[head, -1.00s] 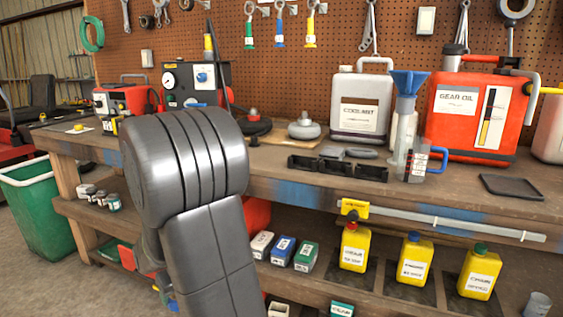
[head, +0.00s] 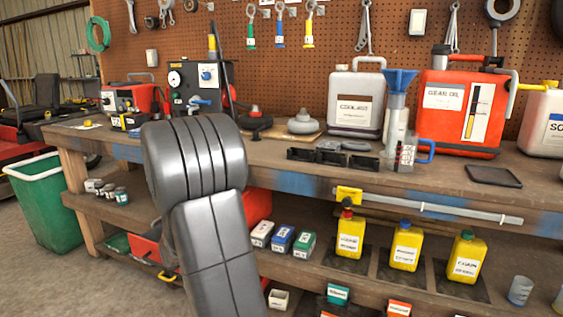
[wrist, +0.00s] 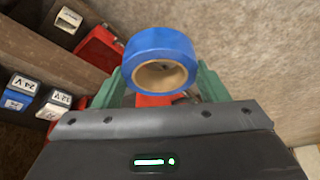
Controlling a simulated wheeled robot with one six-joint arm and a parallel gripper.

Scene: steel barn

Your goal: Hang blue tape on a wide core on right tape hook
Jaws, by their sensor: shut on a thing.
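The blue tape (wrist: 160,45), a roll on a wide brown core, is in my gripper (wrist: 162,78) in the wrist view. The green fingers are shut on it from both sides, and the core's open hole faces the camera. In the head view my own dark arm fills the middle left, and neither the gripper nor the tape shows there. I cannot make out the right tape hook in either view.
The workbench (head: 270,181) runs across the head view, with a red gear oil can (head: 436,124) and grey coolant can (head: 356,94) on it. A pegboard (head: 300,60) with hanging tools stands behind. A green bin (head: 55,215) is at the left. Small boxes and yellow bottles fill the lower shelf.

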